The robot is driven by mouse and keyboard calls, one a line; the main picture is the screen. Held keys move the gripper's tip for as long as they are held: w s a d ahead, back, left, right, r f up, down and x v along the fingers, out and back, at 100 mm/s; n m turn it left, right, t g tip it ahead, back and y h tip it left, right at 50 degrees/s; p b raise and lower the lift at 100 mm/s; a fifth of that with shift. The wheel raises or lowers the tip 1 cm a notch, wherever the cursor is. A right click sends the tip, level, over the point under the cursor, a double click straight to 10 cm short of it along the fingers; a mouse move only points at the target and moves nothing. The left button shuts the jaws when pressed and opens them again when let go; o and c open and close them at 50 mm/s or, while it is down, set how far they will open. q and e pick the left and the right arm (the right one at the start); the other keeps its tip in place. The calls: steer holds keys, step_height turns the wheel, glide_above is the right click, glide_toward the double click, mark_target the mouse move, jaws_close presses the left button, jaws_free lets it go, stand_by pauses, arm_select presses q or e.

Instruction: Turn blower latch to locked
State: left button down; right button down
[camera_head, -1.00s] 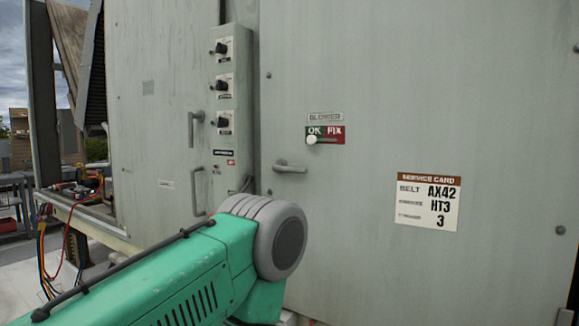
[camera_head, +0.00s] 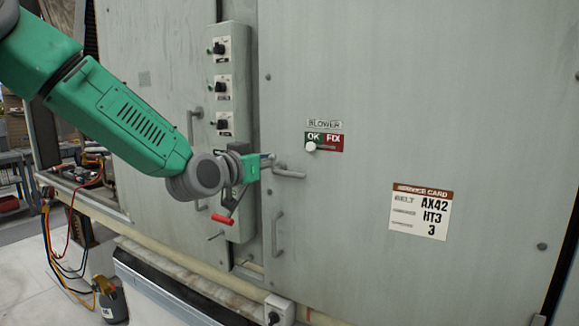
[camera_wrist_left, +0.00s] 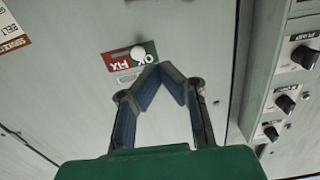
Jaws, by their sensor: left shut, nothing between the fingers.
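The blower latch is a grey lever handle (camera_head: 290,173) on the large cabinet door, below the BLOWER label (camera_head: 324,124). Its grip lies about level, pointing right. My left gripper (camera_head: 271,159) is at the lever's pivot end, just left of and above the grip; whether it touches cannot be told. My right gripper is in neither view.
A control box (camera_head: 232,60) with several black knobs stands left of the door. A red-handled lever (camera_head: 222,219) sits low on it, under my left wrist. A vertical pull handle (camera_head: 277,233) is below the latch. A service card (camera_head: 420,211) is at right.

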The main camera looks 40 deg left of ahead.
arm_select(q)
steer(key=p, duration=0.2)
glide_above(296, 177)
steer(key=s+a, duration=0.1)
steer(key=s, duration=0.1)
steer(key=f, duration=0.3)
steer(key=shift+w+a+f+p, duration=0.15)
steer(key=shift+w+f+p, duration=0.2)
steer(key=shift+f, duration=0.45)
